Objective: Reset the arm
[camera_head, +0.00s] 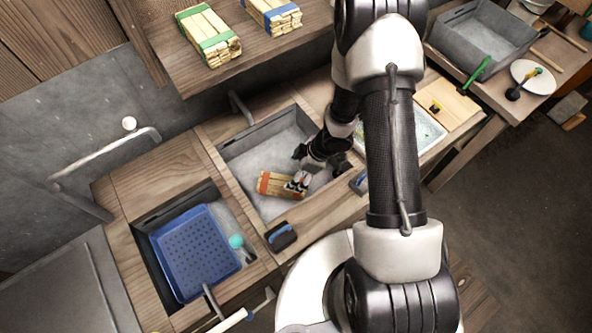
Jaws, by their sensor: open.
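My arm reaches from my base at the lower right, up and over, then down into the middle grey basin (240,157). My gripper (295,184) is low inside this basin. It is open, its fingers at the right end of a bundle of pale sticks with an orange band (271,184) lying on the basin floor. I cannot tell whether the fingers touch the bundle. My forearm hides part of the counter to the right of the basin.
A blue perforated tray (192,252) sits in the left basin beside a turquoise ball-ended tool (236,241). Green-banded (207,36) and blue-banded (272,14) bundles lie on the shelf above. A grey bin (482,38) and plate (531,77) stand upper right.

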